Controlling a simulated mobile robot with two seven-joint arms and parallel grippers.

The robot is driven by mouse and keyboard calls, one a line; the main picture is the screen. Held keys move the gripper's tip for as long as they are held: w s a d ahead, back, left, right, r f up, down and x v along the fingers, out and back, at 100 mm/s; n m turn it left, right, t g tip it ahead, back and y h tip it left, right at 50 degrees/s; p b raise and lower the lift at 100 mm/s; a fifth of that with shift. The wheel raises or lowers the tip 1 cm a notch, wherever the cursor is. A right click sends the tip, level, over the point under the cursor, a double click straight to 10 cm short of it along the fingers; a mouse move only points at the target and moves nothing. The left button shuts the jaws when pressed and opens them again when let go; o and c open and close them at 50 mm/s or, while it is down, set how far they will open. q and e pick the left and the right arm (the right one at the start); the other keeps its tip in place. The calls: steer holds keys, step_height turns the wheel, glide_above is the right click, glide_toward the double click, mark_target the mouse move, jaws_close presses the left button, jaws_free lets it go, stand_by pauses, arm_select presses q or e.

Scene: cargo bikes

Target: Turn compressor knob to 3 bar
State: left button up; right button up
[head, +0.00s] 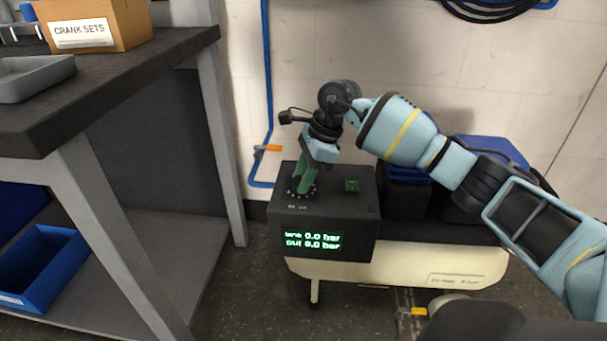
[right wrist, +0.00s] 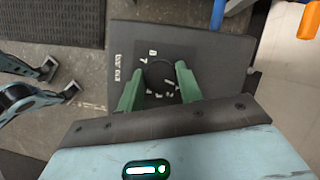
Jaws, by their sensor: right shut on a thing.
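The compressor's dark control box (head: 358,211) has a green-lit display (head: 312,239) that reads tank 0.0 bar and out 0.0 bar. My right gripper (head: 303,188) points down onto the left part of its top, its green fingers shut on the knob. In the right wrist view, the round dark knob (right wrist: 160,74) sits between the fingertips of the right gripper (right wrist: 159,82), with white dial numbers around it. The knob is mostly hidden in the head view, and I cannot read its setting.
A small green button (head: 352,186) is on the box top. The cream tank (head: 420,262) is below. A workbench (head: 120,75) stands left, with a crank sets box (head: 95,25) on it. A blue hose with an orange-handled valve (head: 267,148) runs down the wall.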

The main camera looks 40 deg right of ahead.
steer(key=m+h+p, duration=0.1)
steer(key=m+p, duration=0.2)
steer(key=p, duration=0.1)
steer(key=m+t+h+p, duration=0.1)
steer(key=m+p, duration=0.3)
steer(key=p, duration=0.1)
steer(key=m+t+h+p, duration=0.1)
steer(key=m+p, duration=0.3)
steer(key=shift+s+a+r+h, duration=0.1)
steer(key=shift+a+r+h, duration=0.15)
steer(key=shift+h, duration=0.15)
steer(key=m+h+p, duration=0.1)
steer(key=m+p, duration=0.1)
steer(key=m, duration=0.1)
steer(key=shift+f, duration=0.15)
arm_select(q)
steer(key=w+r+t, duration=0.1)
steer(key=w+r, duration=0.1)
steer(key=r, duration=0.6)
steer(key=w+d+r+t+p, duration=0.1)
steer(key=w+r, duration=0.1)
steer(key=r, duration=0.7)
steer(key=shift+r, duration=0.25)
arm_select(e)
steer(key=shift+f+m, duration=0.1)
steer(key=shift+m, duration=0.4)
arm_select(q)
steer(key=shift+s, duration=0.15)
